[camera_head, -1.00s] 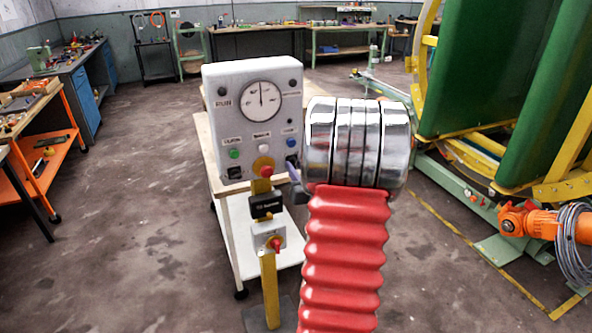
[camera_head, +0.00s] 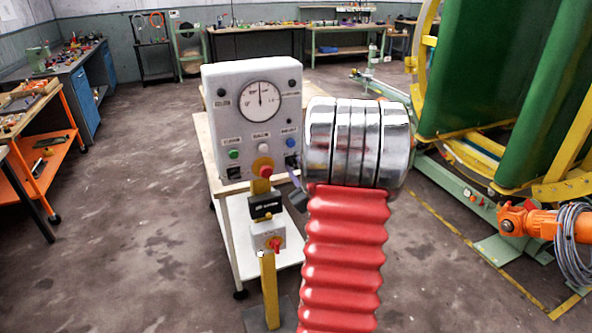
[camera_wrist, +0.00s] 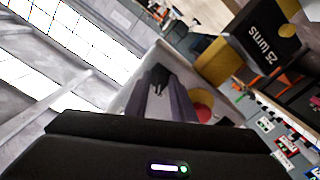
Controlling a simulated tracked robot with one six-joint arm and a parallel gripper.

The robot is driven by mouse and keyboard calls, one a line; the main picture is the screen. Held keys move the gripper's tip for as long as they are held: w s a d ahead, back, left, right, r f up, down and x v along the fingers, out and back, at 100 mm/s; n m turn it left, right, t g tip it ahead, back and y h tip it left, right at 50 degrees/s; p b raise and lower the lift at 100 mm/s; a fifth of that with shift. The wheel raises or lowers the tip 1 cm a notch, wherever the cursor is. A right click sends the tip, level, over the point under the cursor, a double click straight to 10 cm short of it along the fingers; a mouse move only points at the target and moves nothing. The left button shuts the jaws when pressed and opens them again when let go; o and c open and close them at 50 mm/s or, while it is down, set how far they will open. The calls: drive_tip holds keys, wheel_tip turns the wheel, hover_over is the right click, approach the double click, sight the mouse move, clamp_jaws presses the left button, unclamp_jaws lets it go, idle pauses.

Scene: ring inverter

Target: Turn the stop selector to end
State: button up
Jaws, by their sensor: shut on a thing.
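The grey control box (camera_head: 222,130) stands left of my arm in the head view. A small black selector knob (camera_head: 291,160) sits at its lower right, partly hidden by my gripper (camera_head: 294,172); I take it for the stop selector, but its label is too small to read. In the wrist view my gripper (camera_wrist: 165,88) is shut on this black knob (camera_wrist: 157,76), which shows between the fingertips against the box face. Another black selector (camera_head: 234,173) sits at the lower left of the box.
A red mushroom button (camera_head: 264,163) on yellow sits close left of the gripper; its red also shows in the wrist view (camera_wrist: 203,105). A yellow post (camera_head: 269,290) carries a black box (camera_head: 265,206) and a red switch (camera_head: 276,244). Green machinery (camera_head: 480,80) stands right.

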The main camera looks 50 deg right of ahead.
drive_tip(key=shift+w+a+r, duration=0.1)
drive_tip(key=shift+w+r, duration=0.05)
drive_tip(key=shift+w, duration=0.05)
drive_tip(key=o, duration=0.7)
drive_tip(key=shift+s, duration=0.1)
drive_tip(key=v, duration=1.3)
drive_tip(key=shift+s+a, duration=0.15)
drive_tip(key=shift+s, duration=0.1)
